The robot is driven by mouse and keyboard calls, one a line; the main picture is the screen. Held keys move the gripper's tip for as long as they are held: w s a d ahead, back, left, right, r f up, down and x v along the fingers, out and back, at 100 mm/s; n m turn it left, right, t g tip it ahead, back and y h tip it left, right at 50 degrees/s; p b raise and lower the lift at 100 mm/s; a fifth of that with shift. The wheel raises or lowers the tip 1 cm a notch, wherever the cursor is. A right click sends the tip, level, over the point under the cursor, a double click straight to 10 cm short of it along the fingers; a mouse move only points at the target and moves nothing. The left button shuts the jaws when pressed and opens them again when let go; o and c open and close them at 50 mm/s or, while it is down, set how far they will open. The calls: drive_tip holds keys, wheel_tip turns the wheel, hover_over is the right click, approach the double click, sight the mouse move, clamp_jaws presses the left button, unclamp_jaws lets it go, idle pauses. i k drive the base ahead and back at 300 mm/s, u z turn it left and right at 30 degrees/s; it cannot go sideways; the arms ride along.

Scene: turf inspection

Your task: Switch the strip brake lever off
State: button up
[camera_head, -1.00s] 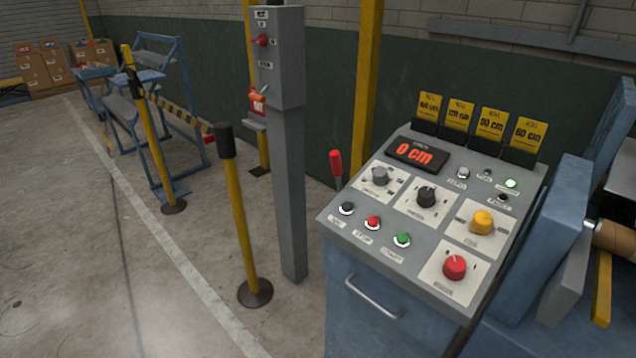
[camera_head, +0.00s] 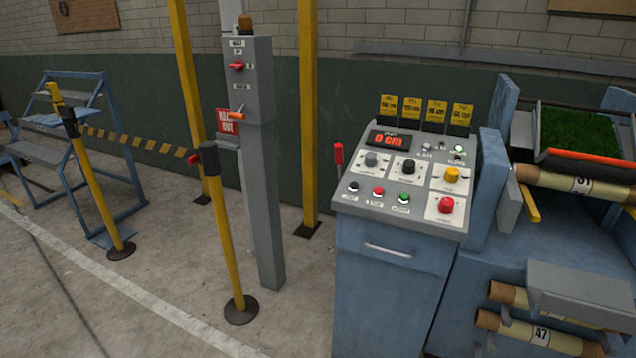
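A red-handled lever (camera_head: 339,154) stands upright at the left side of the blue control console (camera_head: 385,290). My gripper is not in view.
The console panel has knobs, buttons and a display (camera_head: 389,139) reading 0 cm. A blue machine with turf (camera_head: 577,130) and rolls stands at right. Yellow barrier posts (camera_head: 228,235) with a striped tape (camera_head: 135,143) stand at left. Concrete floor is open in front.

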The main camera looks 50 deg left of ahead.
sight(339, 148)
drive_tip(key=u, duration=0.1)
drive_tip(key=k, duration=0.25)
drive_tip(key=u, duration=1.6)
drive_tip(key=i, duration=1.65)
drive_tip(key=z, duration=0.35)
drive_tip(key=k, duration=0.7)
drive_tip(key=u, duration=0.05)
